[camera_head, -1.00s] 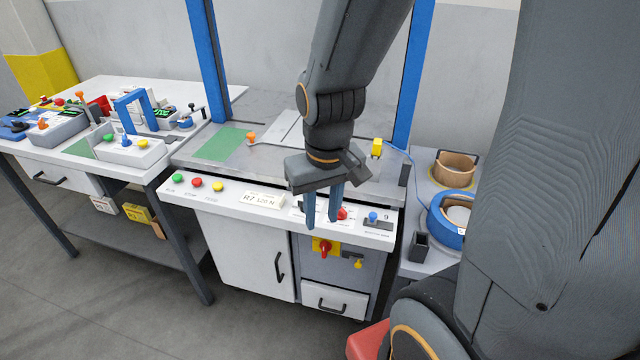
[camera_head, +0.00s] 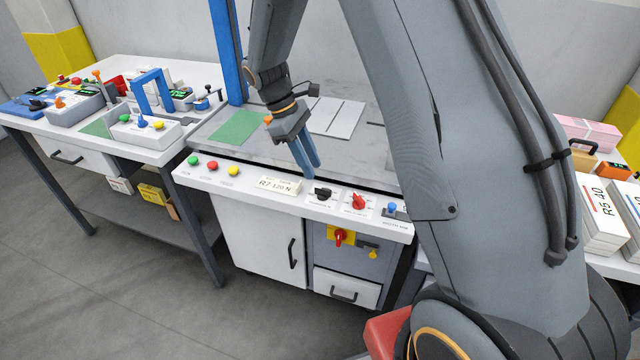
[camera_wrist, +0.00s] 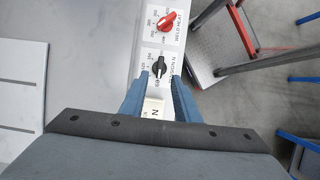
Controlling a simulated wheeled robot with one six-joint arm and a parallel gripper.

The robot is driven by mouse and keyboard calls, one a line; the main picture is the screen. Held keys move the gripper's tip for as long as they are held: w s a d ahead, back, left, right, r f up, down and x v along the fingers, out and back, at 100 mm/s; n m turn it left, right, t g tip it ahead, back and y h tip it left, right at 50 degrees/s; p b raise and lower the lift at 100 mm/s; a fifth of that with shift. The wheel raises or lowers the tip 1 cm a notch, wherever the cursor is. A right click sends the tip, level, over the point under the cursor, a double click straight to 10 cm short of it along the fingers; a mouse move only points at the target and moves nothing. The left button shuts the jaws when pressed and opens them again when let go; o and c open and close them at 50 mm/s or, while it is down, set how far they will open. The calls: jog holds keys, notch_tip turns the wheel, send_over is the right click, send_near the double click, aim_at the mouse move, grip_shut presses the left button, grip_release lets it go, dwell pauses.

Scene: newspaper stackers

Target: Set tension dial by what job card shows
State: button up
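The job card (camera_head: 278,185) is a white plate on the console's front panel and reads "R7 120 N". The tension dial (camera_head: 322,194) is a black knob just right of it. In the wrist view the dial (camera_wrist: 159,67) sits just beyond my fingertips, with a printed scale and tension lettering beside it; its exact setting is too small to read. My gripper (camera_head: 310,172) is above the panel near the dial and card, fingers pointing down. In the wrist view my gripper (camera_wrist: 155,88) is open and empty, and part of the card (camera_wrist: 153,109) shows between its fingers.
A red weld-heat knob (camera_head: 358,201) and a blue knob (camera_head: 392,208) are right of the dial. Green (camera_head: 193,160), red (camera_head: 212,166) and yellow (camera_head: 233,171) buttons are at the left. A red switch (camera_head: 341,236) is below. A blue post (camera_head: 228,50) rises behind.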

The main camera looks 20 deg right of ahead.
aim_at(322, 188)
jog(key=p+x, duration=0.2)
jog(key=x, duration=0.5)
jog(key=shift+f, duration=0.15)
grip_shut()
